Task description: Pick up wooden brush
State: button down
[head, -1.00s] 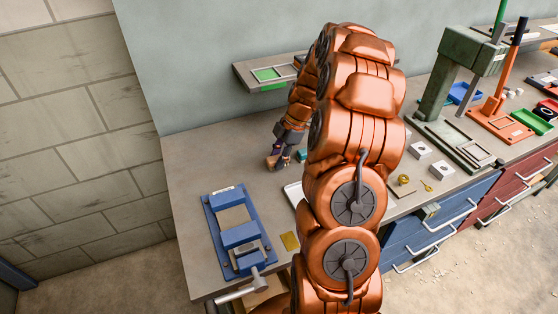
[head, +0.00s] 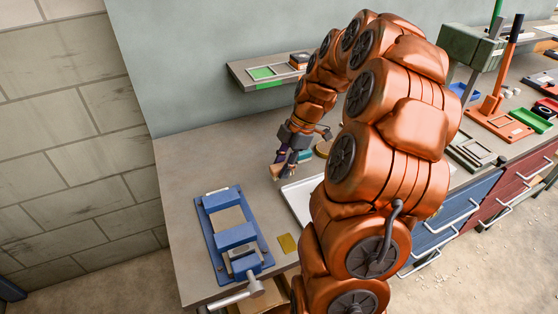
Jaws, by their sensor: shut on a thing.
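My gripper (head: 282,162) is at the back of the workbench, in the middle of the head view. It is shut on the wooden brush (head: 276,171), of which only a small brown part shows. The fingers and wrist hide the rest of the brush. I cannot tell whether the brush is touching the bench or held just above it.
A blue vise (head: 231,236) lies on the bench to the left. A white tray (head: 297,199) is close to my gripper, partly behind my arm. A shelf (head: 250,78) is on the wall above. Green (head: 461,46) and orange (head: 497,100) presses stand right.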

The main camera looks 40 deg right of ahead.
jog(key=s+a, duration=0.1)
jog(key=s, duration=0.1)
jog(key=s+a+b, duration=0.1)
jog(key=s, duration=0.2)
jog(key=s+a+r+b, duration=0.1)
jog(key=s, duration=0.2)
jog(key=shift+s, duration=0.2)
